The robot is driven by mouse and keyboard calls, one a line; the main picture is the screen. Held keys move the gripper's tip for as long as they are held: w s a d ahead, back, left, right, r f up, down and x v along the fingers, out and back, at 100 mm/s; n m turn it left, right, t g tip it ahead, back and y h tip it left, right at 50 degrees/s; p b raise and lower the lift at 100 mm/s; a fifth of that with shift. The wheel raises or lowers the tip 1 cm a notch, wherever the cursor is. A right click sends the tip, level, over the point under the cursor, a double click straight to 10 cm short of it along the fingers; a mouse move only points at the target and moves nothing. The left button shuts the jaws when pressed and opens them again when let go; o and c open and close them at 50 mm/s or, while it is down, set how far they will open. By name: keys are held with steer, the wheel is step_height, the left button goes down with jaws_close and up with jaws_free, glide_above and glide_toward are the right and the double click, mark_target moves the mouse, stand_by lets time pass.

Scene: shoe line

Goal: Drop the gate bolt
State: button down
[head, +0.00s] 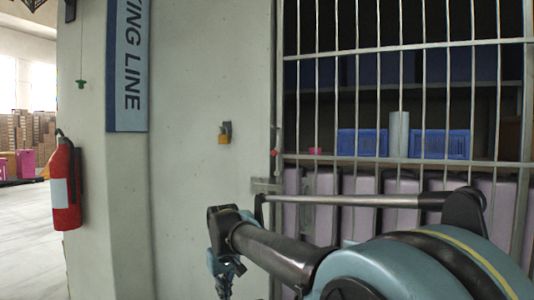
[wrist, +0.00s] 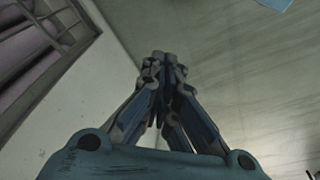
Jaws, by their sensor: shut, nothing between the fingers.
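The barred metal gate (head: 405,48) fills the right half of the head view. At its left edge is a thin upright rod with a small red knob (head: 275,153), which may be the bolt. A grey metal bracket (head: 265,185) sits below it at the gate's edge. My gripper (head: 224,282) is low in the head view, left of the gate and below the bracket, clear of both. In the wrist view my gripper (wrist: 161,62) has its fingertips together and empty. My arm hides the gate's lower part.
A brass padlock (head: 224,134) hangs on the pale wall left of the gate. A red fire extinguisher (head: 65,188) hangs further left. Behind the bars are blue crates (head: 445,144) and a pale cylinder (head: 399,134). Open floor (head: 30,245) shows at far left.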

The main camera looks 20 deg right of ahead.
steer(key=w+d+r+n+g+h, duration=0.1)
steer(key=w+d+r+n, duration=0.3)
steer(key=w+r, duration=0.7)
steer(key=w+d+r+n+g+h, duration=0.2)
steer(key=w+d+r, duration=0.7)
steer(key=r, duration=1.6)
steer(key=w+d+r+n+g+h, duration=0.1)
steer(key=w+d+r+n, duration=0.5)
steer(key=w+r, duration=0.6)
steer(key=shift+w+d+r+h, duration=0.35)
steer(key=shift+d+r, duration=0.35)
steer(key=shift+r, duration=2.25)
steer(key=shift+s+f, duration=0.1)
steer(key=x, duration=1.4)
steer(key=shift+s+d, duration=0.1)
steer(key=shift+s, duration=0.05)
step_height(320, 180, down, 5)
steer(key=shift+r, duration=0.15)
